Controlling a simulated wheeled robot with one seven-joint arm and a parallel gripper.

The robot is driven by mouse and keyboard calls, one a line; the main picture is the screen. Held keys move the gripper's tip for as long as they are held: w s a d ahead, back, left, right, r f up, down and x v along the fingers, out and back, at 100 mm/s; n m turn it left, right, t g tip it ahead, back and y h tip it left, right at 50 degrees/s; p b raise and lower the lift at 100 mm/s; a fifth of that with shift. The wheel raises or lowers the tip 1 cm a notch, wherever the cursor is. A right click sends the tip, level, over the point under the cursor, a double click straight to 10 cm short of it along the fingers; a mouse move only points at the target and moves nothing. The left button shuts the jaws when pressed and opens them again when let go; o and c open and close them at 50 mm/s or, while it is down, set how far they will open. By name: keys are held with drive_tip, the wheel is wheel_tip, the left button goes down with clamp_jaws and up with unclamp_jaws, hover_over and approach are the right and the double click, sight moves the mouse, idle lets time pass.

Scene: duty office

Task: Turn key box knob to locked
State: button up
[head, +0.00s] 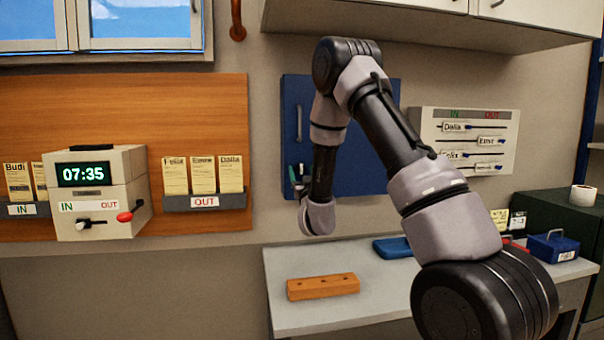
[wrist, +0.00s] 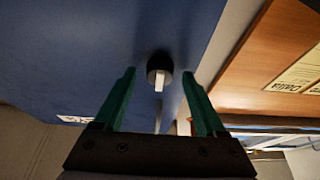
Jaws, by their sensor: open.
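The blue key box (head: 360,158) hangs on the wall in the head view, partly hidden by my arm. Its knob (wrist: 159,70) shows in the wrist view as a dark round base with a pale bar on it. My gripper (wrist: 158,74) is open, with a teal finger on each side of the knob in that view and visible gaps. Whether the fingertips reach past the bar in depth, I cannot tell. In the head view my gripper (head: 299,178) is at the box's lower left, and the knob is not discernible there.
A time clock (head: 100,192) and the OUT card rack (head: 204,202) are on the wooden board to the left. An IN/OUT slider board (head: 464,142) is right of the box. The desk (head: 320,314) below holds an orange block (head: 323,286). A cabinet (head: 400,24) overhangs above.

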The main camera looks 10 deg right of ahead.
clamp_jaws()
drive_tip(key=shift+d+n, duration=0.1)
drive_tip(key=shift+n, duration=0.3)
drive_tip(key=n+y, duration=0.2)
drive_tip(key=n, duration=0.1)
drive_tip(key=n+y, duration=0.1)
drive_tip(key=n, duration=0.2)
drive_tip(key=shift+d+g+y, duration=0.1)
drive_tip(key=shift+g+y, duration=0.3)
drive_tip(key=n+y, duration=0.1)
drive_tip(key=n, duration=0.1)
drive_tip(key=n+g+y, duration=0.1)
drive_tip(key=n, duration=0.2)
drive_tip(key=shift+d+r, duration=0.1)
drive_tip(key=n+g, duration=0.1)
drive_tip(key=n, duration=0.2)
drive_tip(key=n+g+y, duration=0.1)
drive_tip(key=n, duration=0.1)
drive_tip(key=shift+r+n, duration=0.1)
drive_tip(key=shift+n, duration=0.3)
drive_tip(key=n+g, duration=0.2)
drive_tip(key=n, duration=0.2)
drive_tip(key=shift+r+n, duration=0.1)
drive_tip(key=shift+n, duration=0.3)
